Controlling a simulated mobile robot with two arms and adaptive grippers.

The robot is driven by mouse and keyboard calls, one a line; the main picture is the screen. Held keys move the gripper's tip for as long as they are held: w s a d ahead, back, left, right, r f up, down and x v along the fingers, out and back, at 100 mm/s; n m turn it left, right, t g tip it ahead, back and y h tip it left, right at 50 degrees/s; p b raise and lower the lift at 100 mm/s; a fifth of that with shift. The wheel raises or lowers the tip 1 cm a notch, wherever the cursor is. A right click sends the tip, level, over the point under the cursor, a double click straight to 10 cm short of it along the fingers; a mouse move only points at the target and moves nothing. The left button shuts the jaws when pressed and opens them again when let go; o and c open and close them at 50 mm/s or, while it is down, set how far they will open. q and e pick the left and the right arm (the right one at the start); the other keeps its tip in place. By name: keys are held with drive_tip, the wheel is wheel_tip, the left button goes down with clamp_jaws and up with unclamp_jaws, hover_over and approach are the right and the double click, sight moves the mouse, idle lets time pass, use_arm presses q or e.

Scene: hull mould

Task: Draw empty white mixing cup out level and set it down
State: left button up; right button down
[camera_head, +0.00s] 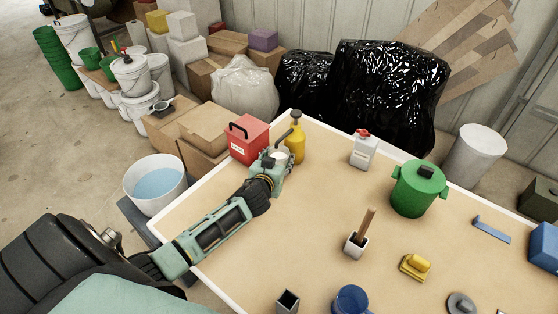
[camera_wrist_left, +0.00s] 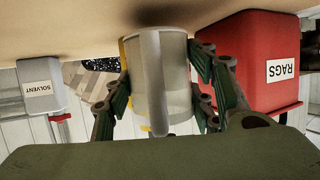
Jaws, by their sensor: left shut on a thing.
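The white mixing cup (camera_wrist_left: 160,80) is between the fingers of my left gripper (camera_wrist_left: 165,85), which is shut on it. The wrist view is upside down, with the tabletop across its top. The cup looks about upright, its base close to the tabletop; I cannot tell whether it touches. In the head view the left gripper (camera_head: 279,162) is at the table's far left, between the red rags box (camera_head: 249,140) and the yellow pump bottle (camera_head: 295,146). Only a pale bit of the cup (camera_head: 281,154) shows there. The cup's inside is hidden. My right gripper is not in view.
The table (camera_head: 290,220) has free room at its middle left. A solvent can (camera_head: 363,152), a green pot (camera_head: 419,189), a white holder with a wooden handle (camera_head: 355,245) and a yellow block (camera_head: 415,266) stand farther right. A water bucket (camera_head: 156,184) is off the left edge.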

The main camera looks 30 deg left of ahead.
use_arm(q)
drive_tip(key=shift+s+a+p, duration=0.2)
drive_tip(key=shift+s+p, duration=0.5)
drive_tip(key=shift+s, duration=2.1)
drive_tip(key=shift+s+a+p, duration=0.15)
drive_tip(key=shift+s+p, duration=0.1)
drive_tip(key=shift+s, duration=1.2)
drive_tip(key=shift+s+a+p, duration=0.1)
drive_tip(key=shift+s+p, duration=0.15)
drive_tip(key=shift+s, duration=1.2)
drive_tip(key=shift+r, duration=0.15)
drive_tip(key=shift+r+p, duration=1.9)
drive_tip(key=shift+p, duration=0.15)
